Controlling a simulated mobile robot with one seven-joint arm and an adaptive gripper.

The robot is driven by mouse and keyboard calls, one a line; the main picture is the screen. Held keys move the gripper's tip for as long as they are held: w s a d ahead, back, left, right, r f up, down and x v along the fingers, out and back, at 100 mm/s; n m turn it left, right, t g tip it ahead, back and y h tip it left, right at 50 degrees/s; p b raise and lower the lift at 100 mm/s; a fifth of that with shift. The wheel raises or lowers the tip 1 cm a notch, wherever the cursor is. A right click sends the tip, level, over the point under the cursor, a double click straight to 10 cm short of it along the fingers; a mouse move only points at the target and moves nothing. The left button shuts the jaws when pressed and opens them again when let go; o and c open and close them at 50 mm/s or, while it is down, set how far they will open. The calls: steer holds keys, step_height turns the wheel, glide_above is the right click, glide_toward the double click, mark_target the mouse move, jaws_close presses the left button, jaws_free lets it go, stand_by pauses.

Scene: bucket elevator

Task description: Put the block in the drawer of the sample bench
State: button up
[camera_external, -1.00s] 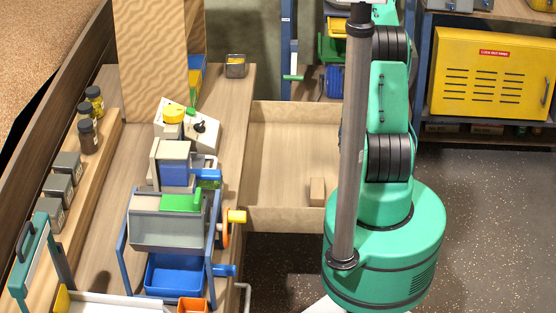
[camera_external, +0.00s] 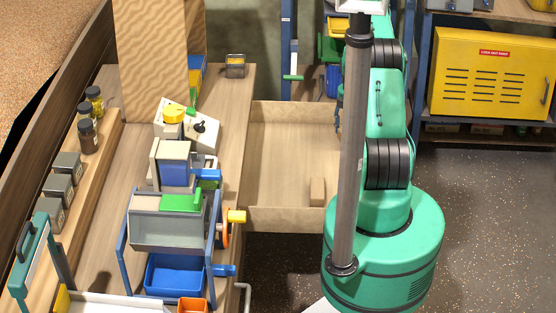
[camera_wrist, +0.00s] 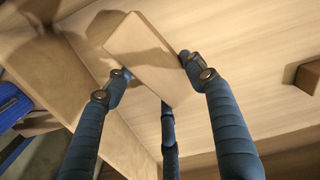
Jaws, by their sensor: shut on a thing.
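A pale wooden block (camera_wrist: 150,52) is in my gripper (camera_wrist: 156,76), between its blue jointed fingers in the wrist view. My gripper is shut on it. Below it in the wrist view is a broad light wooden floor, which looks like the inside of the open drawer (camera_external: 284,217). I cannot tell how far the block is above that floor. In the external view the open drawer extends right from the sample bench (camera_external: 232,110). My gripper and the held block are mostly hidden there behind my own column and arm.
A second small wooden block (camera_external: 317,190) stands in the drawer's near right corner; it also shows at the wrist view's right edge (camera_wrist: 309,76). Drawer walls (camera_wrist: 60,75) are close on the left. Much of the drawer floor (camera_external: 275,165) is clear. A blue rack (camera_external: 286,60) stands behind.

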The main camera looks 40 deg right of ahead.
steer(key=shift+w, duration=0.1)
steer(key=shift+w+d, duration=0.2)
steer(key=shift+f+b, duration=0.6)
steer(key=shift+f, duration=1.2)
steer(key=shift+f, duration=0.1)
steer(key=o, duration=1.3)
steer(key=shift+c, duration=0.2)
step_height(320, 180, up, 12)
steer(key=shift+r+p, duration=0.1)
steer(key=shift+p, duration=0.95)
